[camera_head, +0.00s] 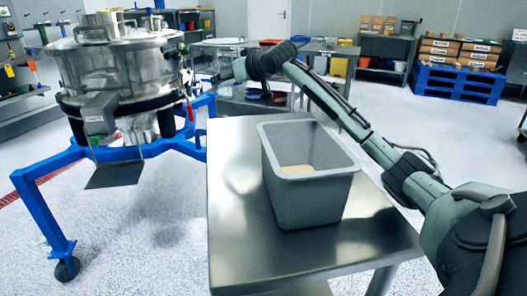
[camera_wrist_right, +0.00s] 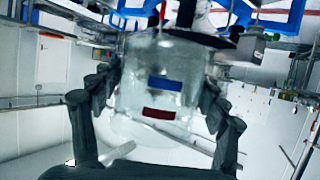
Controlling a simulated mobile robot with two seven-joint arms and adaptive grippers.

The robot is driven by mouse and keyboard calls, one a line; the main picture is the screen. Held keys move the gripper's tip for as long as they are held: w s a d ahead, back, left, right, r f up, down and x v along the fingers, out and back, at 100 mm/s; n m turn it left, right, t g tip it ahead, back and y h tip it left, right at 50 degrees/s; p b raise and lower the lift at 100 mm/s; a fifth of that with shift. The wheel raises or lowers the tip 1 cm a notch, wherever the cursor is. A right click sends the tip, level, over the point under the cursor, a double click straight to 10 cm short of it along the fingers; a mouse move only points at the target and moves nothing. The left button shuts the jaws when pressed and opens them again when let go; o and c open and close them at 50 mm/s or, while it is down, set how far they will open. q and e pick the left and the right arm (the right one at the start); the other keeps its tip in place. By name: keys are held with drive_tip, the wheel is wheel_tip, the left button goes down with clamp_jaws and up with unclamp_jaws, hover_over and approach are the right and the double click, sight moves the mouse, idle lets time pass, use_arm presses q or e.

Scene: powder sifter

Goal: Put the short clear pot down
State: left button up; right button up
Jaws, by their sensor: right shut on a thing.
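The short clear pot (camera_wrist_right: 140,92) fills the middle of the right wrist view. It is see-through and has a blue strip and a dark red strip on its side. My right gripper (camera_wrist_right: 158,90) has a dark finger on each side of the pot and is shut on it. In the head view my right arm reaches from the lower right to the back, past the table. The gripper and pot cannot be made out there. My left gripper is in neither view. What lies directly under the pot cannot be told.
A steel table (camera_head: 238,240) carries a grey bin (camera_head: 305,195) with pale powder inside. A steel sifter (camera_head: 115,65) on a blue frame (camera_head: 45,215) stands at left. Behind are a bench (camera_head: 335,50) and a blue pallet (camera_head: 455,85) with boxes. The table's front is clear.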

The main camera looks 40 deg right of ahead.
drive_tip(key=s+d+f, duration=0.4)
drive_tip(key=d, duration=0.1)
drive_tip(key=s+d+f, duration=0.1)
drive_tip(key=s+d, duration=0.1)
drive_tip(key=shift+d+f, duration=0.35)
drive_tip(key=shift+f, duration=0.05)
drive_tip(key=b, duration=0.1)
drive_tip(key=s+d+f+b, duration=0.1)
drive_tip(key=shift+d+f+b, duration=0.1)
drive_tip(key=shift+d+b, duration=0.2)
drive_tip(key=shift+b, duration=0.1)
drive_tip(key=shift+f+b, duration=0.3)
drive_tip(key=shift+b, duration=0.05)
wheel_tip(320, 180, down, 3)
drive_tip(key=b, duration=0.3)
drive_tip(key=shift+f, duration=0.1)
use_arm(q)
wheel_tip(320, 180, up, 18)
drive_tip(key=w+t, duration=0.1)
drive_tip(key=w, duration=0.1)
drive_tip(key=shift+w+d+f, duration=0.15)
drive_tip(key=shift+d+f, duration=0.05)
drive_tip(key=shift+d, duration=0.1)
use_arm(e)
drive_tip(key=o, duration=1.3)
drive_tip(key=shift+f, duration=0.1)
